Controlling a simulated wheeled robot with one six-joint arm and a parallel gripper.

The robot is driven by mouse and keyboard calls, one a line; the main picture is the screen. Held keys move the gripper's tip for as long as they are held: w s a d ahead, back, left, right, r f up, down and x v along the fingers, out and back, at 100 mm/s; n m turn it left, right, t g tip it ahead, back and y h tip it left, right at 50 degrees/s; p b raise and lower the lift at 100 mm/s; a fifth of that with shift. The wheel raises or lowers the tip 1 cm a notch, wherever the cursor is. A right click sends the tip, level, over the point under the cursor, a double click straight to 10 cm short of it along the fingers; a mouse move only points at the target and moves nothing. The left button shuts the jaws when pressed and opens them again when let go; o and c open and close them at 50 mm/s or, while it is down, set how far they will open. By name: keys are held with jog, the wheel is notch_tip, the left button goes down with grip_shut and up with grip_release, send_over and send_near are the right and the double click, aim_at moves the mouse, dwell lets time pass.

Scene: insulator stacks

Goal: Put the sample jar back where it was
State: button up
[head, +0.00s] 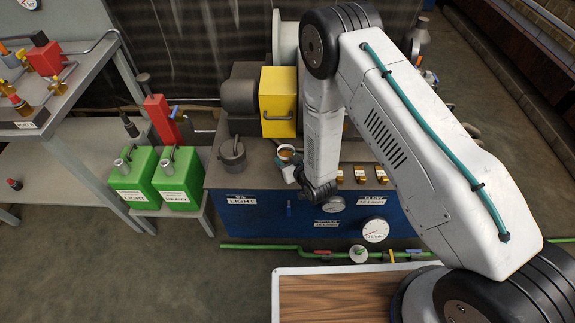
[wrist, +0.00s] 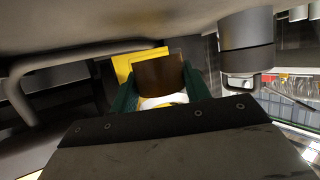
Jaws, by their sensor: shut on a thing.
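In the wrist view, the two dark green fingers of my gripper (wrist: 159,72) are shut on a brown, amber-looking jar (wrist: 160,78) with a white band near its lower end. In the head view, my gripper (head: 312,188) is low over the blue bench, at its left-centre part. A small white object (head: 290,173) shows just left of the gripper; I cannot tell whether it is part of the held jar. Whether the jar touches a surface is hidden.
A white-rimmed cup with orange content (head: 287,152) is close behind the gripper. A grey pot (head: 232,155) stands to the left and a yellow box (head: 279,100) behind. Several small amber items (head: 360,174) line the right. Green cans (head: 134,180) stand on a side shelf.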

jog(key=shift+a+f, duration=0.1)
jog(key=shift+f, duration=1.65)
jog(key=shift+f, duration=0.1)
jog(key=o, duration=1.1)
